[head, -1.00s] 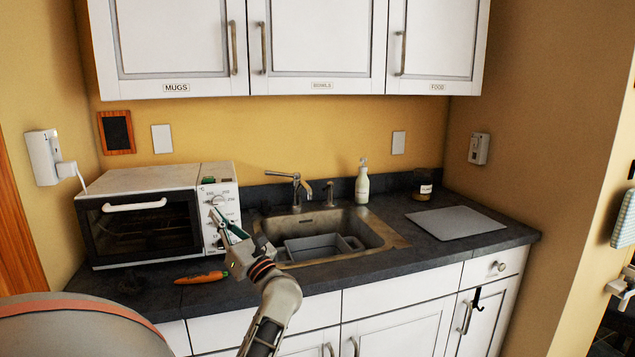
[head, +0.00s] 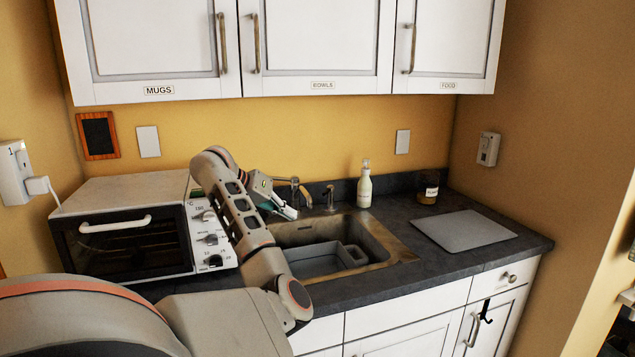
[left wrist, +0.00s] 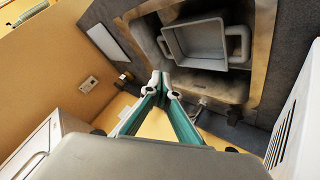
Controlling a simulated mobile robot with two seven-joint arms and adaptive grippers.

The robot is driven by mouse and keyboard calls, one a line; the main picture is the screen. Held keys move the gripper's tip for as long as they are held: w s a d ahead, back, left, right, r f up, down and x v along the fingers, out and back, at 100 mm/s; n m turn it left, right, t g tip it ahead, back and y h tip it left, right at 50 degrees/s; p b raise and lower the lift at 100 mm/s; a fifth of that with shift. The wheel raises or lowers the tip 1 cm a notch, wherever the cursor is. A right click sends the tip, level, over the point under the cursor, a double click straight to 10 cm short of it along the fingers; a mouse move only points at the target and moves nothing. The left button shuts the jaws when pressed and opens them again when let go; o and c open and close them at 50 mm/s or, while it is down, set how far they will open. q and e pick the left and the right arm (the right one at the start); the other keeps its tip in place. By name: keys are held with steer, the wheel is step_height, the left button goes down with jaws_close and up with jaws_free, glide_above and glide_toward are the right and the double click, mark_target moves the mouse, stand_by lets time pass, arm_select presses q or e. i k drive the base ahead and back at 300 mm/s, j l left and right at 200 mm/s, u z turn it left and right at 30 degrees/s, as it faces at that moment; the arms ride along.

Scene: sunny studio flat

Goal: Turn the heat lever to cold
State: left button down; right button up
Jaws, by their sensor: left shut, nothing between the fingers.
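The sink tap (head: 297,186) stands at the back of the sink, with a small separate metal fitting (head: 330,197) to its right. I cannot tell for sure which part is the heat lever, and no hot or cold mark is readable. My left gripper (head: 288,212) is at the sink's back left, in front of the tap, partly covering it. Its fingers are shut and empty. In the left wrist view the closed fingertips (left wrist: 161,82) point toward the sink's edge. Whether they touch the tap is unclear. My right gripper is out of view.
The toaster oven (head: 130,230) with dials stands left of my arm. A grey tub (head: 325,260) sits in the sink (head: 395,243). A soap bottle (head: 365,185), jar (head: 428,188) and grey board (head: 462,230) are to the right. Cabinets (head: 320,45) hang above.

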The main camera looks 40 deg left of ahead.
mark_target(331, 189)
steer(key=i+j, duration=0.25)
steer(key=j, duration=0.15)
steer(key=i+j, duration=0.25)
steer(key=j, duration=0.2)
steer(key=i+j, duration=0.25)
steer(key=j, duration=0.15)
